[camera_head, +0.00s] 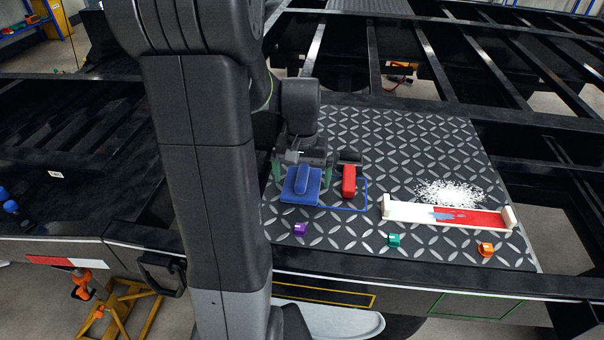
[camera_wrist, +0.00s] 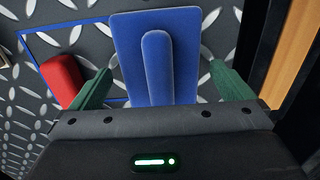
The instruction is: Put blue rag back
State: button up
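The blue rag (camera_head: 300,188) is a flat blue pad with a raised rounded grip along its middle. It lies on the dark diamond-plate surface, over the left part of a thin blue outline (camera_head: 366,196). In the wrist view the rag (camera_wrist: 188,52) fills the centre, its grip pointing towards me. My gripper (camera_head: 292,168) is just behind the rag in the head view. In the wrist view its green fingers (camera_wrist: 165,88) are spread wide, one on each side of the rag's grip. I cannot tell whether the fingers touch the rag.
A red block (camera_head: 349,181) stands right of the rag, close to one finger in the wrist view (camera_wrist: 62,80). A white and red bar (camera_head: 478,218), white scraps (camera_head: 450,193) and small purple (camera_head: 300,229), teal (camera_head: 394,240) and orange (camera_head: 486,249) pieces lie further right and in front.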

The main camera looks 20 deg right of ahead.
aim_at(302, 175)
jog(key=shift+r, duration=0.1)
notch_tip(302, 175, up, 12)
jog(key=shift+p, duration=0.45)
